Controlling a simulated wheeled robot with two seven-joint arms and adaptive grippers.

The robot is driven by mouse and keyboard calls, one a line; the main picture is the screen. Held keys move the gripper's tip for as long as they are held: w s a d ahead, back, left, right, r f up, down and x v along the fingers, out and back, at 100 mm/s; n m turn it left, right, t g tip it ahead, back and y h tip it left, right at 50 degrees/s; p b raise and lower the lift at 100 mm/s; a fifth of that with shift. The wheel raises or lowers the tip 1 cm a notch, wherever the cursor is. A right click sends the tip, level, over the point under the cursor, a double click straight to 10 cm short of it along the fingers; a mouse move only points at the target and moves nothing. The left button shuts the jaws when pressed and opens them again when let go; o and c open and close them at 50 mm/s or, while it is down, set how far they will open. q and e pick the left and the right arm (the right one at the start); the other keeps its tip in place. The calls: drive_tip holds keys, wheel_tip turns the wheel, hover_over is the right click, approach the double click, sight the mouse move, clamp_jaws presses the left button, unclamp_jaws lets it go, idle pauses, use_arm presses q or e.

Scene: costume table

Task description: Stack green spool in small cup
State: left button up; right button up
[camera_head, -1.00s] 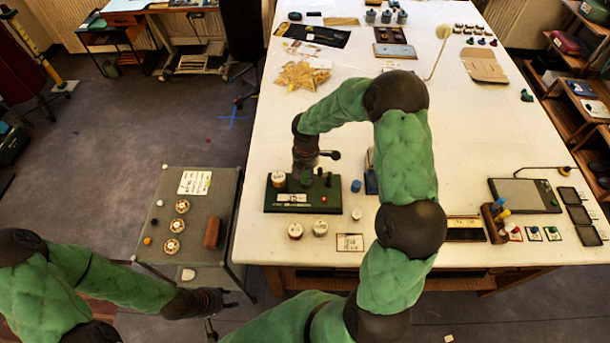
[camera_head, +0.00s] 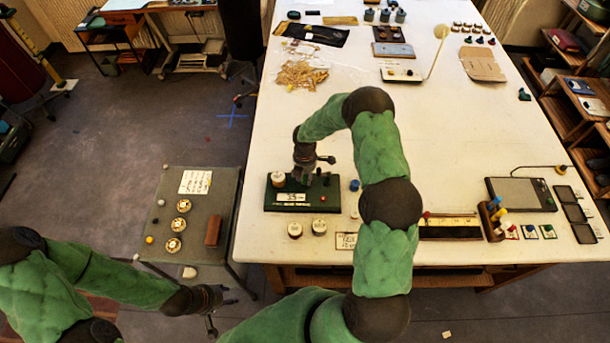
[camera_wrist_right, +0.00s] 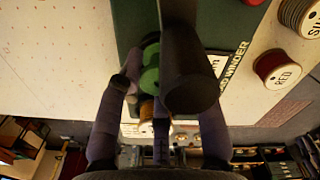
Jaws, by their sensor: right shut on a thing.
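The green spool (camera_wrist_right: 150,78) shows in the right wrist view, between the fingers of my right gripper (camera_wrist_right: 160,112), which is shut on it. A dark cylinder stands in front and hides part of it. In the head view my right gripper (camera_head: 306,181) points down over the dark green thread winder board (camera_head: 290,207); the spool is hard to make out there. My left gripper (camera_head: 226,313) is empty and open, low between the side table and the main table. I cannot tell which thing is the small cup; several small grey containers (camera_head: 385,16) stand at the far end.
On the board are a pale spool (camera_head: 278,179) and a dark upright peg (camera_head: 326,179). Two pale-topped spools (camera_head: 319,226) stand in front of it. A small blue item (camera_head: 355,185) is to its right. The side table (camera_head: 205,262) holds round discs.

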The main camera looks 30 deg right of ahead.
sight(305, 176)
drive_tip(key=shift+f+b, duration=0.4)
drive_tip(key=o, duration=0.9)
drive_tip(key=shift+r, duration=0.1)
drive_tip(key=shift+c, duration=0.2)
drive_tip(key=shift+r, duration=0.15)
drive_tip(key=shift+r+p, duration=0.25)
drive_tip(key=shift+p, duration=0.25)
wheel_tip(305, 176, up, 12)
drive_tip(key=b, duration=0.2)
drive_tip(key=shift+f, duration=0.1)
